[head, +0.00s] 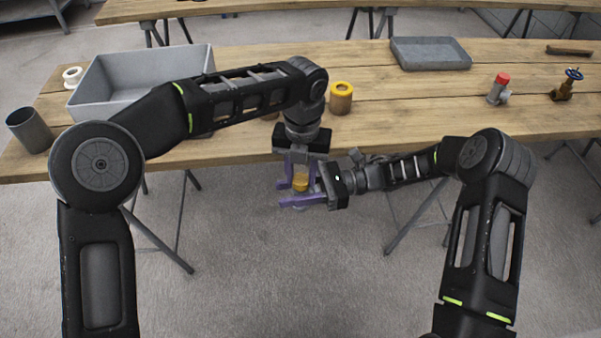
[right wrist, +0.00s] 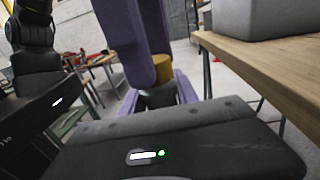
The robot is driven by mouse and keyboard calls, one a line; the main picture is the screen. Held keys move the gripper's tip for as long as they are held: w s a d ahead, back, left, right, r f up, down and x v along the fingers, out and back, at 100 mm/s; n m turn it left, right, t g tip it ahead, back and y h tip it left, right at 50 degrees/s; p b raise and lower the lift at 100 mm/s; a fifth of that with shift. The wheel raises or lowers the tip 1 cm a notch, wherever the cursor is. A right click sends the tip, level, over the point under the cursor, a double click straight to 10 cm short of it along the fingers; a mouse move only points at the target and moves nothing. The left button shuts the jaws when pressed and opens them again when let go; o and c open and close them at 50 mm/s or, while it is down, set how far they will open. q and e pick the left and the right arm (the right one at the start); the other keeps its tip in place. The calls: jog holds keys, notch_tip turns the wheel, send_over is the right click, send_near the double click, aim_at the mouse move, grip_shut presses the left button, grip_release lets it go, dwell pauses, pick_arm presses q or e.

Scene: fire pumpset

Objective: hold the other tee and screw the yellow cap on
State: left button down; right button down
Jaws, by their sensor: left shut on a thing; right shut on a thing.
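The yellow cap (head: 300,182) is in front of the table, above the floor. My left gripper (head: 300,180) comes down from above, with its purple fingers shut on the cap. My right gripper (head: 292,195) reaches in from the right, just below, shut on a grey tee that is mostly hidden between its purple fingers. In the right wrist view the yellow cap (right wrist: 161,68) sits directly above the grey tee (right wrist: 158,98), and the left fingers partly cover it. I cannot tell whether the thread is engaged. Another tee with a red cap (head: 499,89) stands upright on the table.
On the wooden table (head: 430,105) are a large grey bin (head: 110,106), a shallow grey tray (head: 430,54), a yellow-topped brown cylinder (head: 341,99), a brass valve with a blue wheel (head: 566,86), a dark cup (head: 29,131) and a white ring (head: 72,75).

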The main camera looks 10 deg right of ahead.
pick_arm(q)
jog(key=m, duration=0.5)
jog(key=c, duration=1)
grip_release()
jog(key=shift+o, duration=0.2)
jog(key=shift+r, duration=0.1)
jog(key=shift+r, duration=2.2)
jog(key=shift+d, duration=0.1)
jog(key=shift+c, duration=0.5)
